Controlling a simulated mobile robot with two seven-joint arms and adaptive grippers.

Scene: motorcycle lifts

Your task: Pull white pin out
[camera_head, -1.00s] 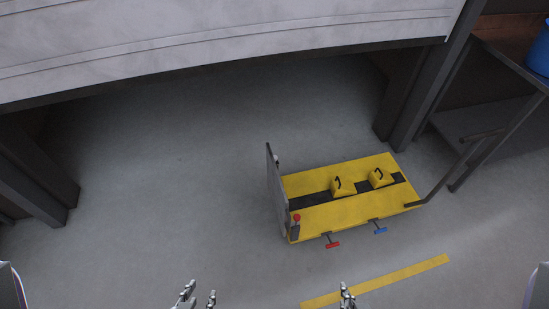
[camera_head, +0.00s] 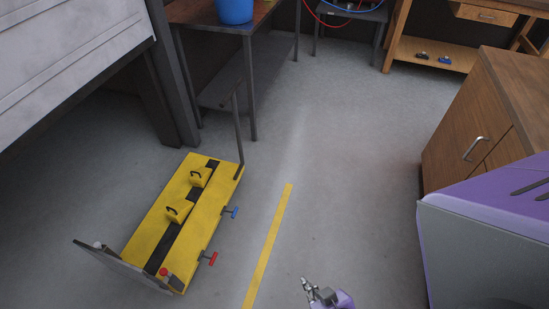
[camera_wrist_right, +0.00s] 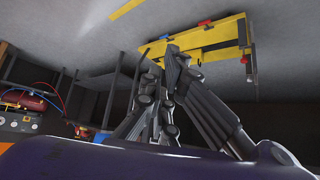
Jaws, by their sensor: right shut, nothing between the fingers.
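The yellow motorcycle lift (camera_head: 151,222) lies low on the floor at the left of the head view. It has a black centre strip, two yellow wedges, a grey end plate (camera_head: 124,268), and red (camera_head: 210,258) and blue (camera_head: 231,212) handles on its right side. A small pale knob (camera_head: 98,245) shows at the end plate; I cannot tell whether it is the white pin. My right gripper (camera_head: 307,288) is shut and empty at the bottom, apart from the lift. The lift also shows upside down in the right wrist view (camera_wrist_right: 220,37). My left gripper is out of view.
A dark table with a blue bucket (camera_head: 234,10) stands behind the lift. A grey raised structure (camera_head: 60,55) is at upper left. A wooden cabinet (camera_head: 480,120) stands at right. A yellow floor line (camera_head: 268,245) runs beside the lift, and the floor in the middle is clear.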

